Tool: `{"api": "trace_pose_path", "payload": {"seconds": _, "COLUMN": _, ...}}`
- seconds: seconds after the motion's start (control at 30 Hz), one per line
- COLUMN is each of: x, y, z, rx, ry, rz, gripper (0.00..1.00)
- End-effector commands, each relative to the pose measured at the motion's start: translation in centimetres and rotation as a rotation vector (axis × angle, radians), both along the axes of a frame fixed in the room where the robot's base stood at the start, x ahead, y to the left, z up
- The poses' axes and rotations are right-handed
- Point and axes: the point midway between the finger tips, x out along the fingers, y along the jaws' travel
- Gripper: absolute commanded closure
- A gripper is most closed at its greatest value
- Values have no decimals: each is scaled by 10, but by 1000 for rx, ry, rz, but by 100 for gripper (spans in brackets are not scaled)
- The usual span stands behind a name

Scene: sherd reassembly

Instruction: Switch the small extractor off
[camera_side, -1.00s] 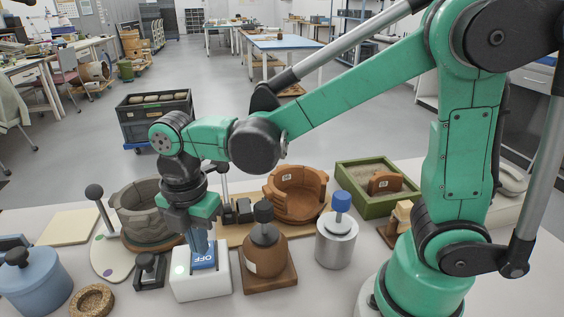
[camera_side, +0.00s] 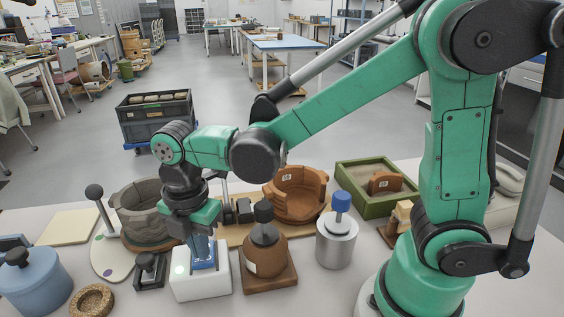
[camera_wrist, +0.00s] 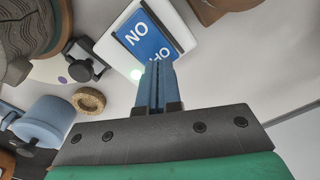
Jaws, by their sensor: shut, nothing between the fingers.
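The small extractor's switch box (camera_side: 201,288) is white and stands at the front of the bench; it also shows in the wrist view (camera_wrist: 112,54). On its top is a blue rocker switch (camera_wrist: 138,36) with white lettering. "ON" is readable upside down, and the other label is partly hidden behind my fingers. A pale green light (camera_wrist: 136,74) shows beside the switch. My gripper (camera_side: 203,262) points down with its blue fingers shut and empty, its tips over the OFF end of the rocker. They look at or very near its surface; contact is unclear.
A brown jar (camera_side: 264,254) on a wooden base stands close right of the box. A small black clamp (camera_side: 149,270) is close left. Behind are a grey pot (camera_side: 133,208) and a terracotta bowl (camera_side: 297,188). A metal canister (camera_side: 336,243) stands further right.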

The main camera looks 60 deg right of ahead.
Motion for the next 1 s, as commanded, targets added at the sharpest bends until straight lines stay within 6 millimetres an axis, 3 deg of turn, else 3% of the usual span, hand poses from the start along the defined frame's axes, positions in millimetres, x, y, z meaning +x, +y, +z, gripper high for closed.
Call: {"api": "trace_pose_path", "payload": {"seconds": 1.0, "x": 0, "y": 0, "z": -9, "rx": -1, "ry": 0, "rz": 0, "gripper": 100}}
